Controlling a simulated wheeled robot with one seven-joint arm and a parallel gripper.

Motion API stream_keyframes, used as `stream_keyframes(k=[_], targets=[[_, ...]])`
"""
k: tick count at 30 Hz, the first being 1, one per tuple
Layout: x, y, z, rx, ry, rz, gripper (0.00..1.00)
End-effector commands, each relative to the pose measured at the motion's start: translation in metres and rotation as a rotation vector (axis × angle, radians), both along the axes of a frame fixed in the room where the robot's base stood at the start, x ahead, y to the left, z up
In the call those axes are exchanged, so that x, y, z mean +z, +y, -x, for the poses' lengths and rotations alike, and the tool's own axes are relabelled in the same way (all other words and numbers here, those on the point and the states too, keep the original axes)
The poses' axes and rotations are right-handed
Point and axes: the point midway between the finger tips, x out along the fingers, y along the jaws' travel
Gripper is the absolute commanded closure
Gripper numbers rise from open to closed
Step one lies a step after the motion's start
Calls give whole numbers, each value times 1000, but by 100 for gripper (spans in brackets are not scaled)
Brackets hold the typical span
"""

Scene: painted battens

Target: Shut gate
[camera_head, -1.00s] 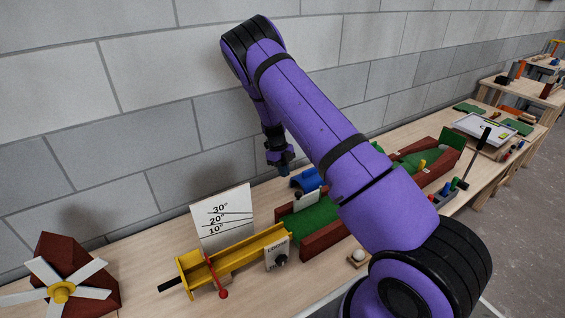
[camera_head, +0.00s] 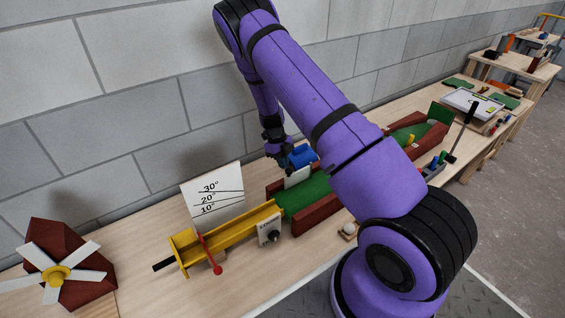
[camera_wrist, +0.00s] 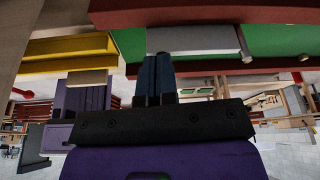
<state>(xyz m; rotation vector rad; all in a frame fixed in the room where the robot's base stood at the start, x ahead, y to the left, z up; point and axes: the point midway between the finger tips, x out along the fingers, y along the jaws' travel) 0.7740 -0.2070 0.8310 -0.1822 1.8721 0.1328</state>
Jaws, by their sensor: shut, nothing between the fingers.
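A pale grey panel that looks like the gate (camera_head: 298,177) stands at the green lane (camera_head: 308,192), between the lane's dark red walls (camera_head: 318,217). It shows as a grey bar (camera_wrist: 195,40) in the wrist view, in front of green and red. I cannot tell whether it spans the whole lane. My gripper (camera_head: 286,171) points down just left of the panel in the head view. In the wrist view its fingers (camera_wrist: 155,72) are together and empty, with their tips close to the panel's edge. Whether they touch it is unclear.
A blue cylinder (camera_head: 301,156) lies behind the panel. A yellow chute (camera_head: 228,235) with a red lever (camera_head: 212,255) and an angle board (camera_head: 213,196) stands to the left. A windmill (camera_head: 56,272) is at the far left.

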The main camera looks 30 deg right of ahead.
Motion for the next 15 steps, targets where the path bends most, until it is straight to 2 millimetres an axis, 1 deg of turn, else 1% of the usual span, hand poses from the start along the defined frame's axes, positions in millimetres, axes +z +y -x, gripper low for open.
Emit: stream_keyframes(k=[15], targets=[[0, 2, 11, 93, 1, 0, 100]])
